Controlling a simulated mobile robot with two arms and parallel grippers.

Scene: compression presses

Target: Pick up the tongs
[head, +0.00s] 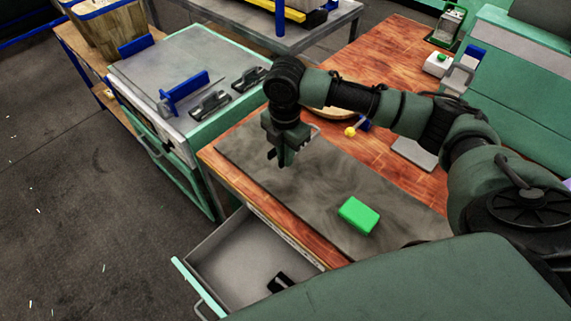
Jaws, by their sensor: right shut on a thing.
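My right gripper (281,160) points down over the dark grey mat (325,185) on the wooden bench. It is shut on the tongs, which are mostly hidden by the fingers and hard to make out at this size. A thin pale edge shows just right of the gripper. I cannot tell whether the tongs touch the mat. My left gripper is not in view.
A green block (359,215) lies on the mat. An open drawer (232,262) with a dark item sticks out below the bench. A grey-topped cabinet (185,65) with blue and black parts stands left. A yellow-knobbed lever (351,131) is behind my right arm.

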